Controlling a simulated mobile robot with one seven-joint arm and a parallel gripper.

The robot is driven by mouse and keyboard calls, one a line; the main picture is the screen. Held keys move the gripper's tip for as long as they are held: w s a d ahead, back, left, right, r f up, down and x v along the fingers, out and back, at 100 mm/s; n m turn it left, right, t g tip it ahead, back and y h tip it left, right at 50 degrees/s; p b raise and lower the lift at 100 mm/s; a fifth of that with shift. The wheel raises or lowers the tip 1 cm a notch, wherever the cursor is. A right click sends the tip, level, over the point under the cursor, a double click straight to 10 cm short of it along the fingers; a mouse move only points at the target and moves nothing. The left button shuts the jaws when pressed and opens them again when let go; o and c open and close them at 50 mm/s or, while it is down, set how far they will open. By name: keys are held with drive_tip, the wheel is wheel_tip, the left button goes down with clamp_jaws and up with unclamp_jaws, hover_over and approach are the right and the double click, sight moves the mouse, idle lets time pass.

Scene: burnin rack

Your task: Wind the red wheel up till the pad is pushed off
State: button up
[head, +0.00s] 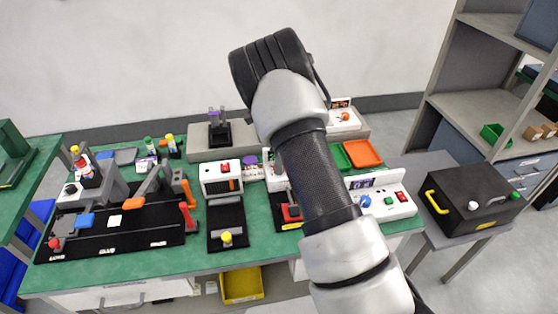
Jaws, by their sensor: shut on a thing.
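My arm rises across the middle of the head view and bends over at the top; my gripper is hidden behind it. A red part (291,212) on a small black fixture (279,199) shows just left of my forearm, partly covered by it. I cannot tell whether it is the red wheel. A red knob (54,243) sits at the left end of a long black board (140,240), and a red lever (187,217) stands at its right end.
The green bench (215,262) is crowded. A white control panel (385,202), an orange tray (362,153) and a black case (470,204) are right.

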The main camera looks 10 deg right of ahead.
drive_tip(key=shift+m+p, duration=0.3)
drive_tip(key=shift+m, duration=1.6)
drive_tip(key=o, duration=1)
drive_tip(key=shift+o, duration=0.2)
drive_tip(key=shift+r, duration=0.2)
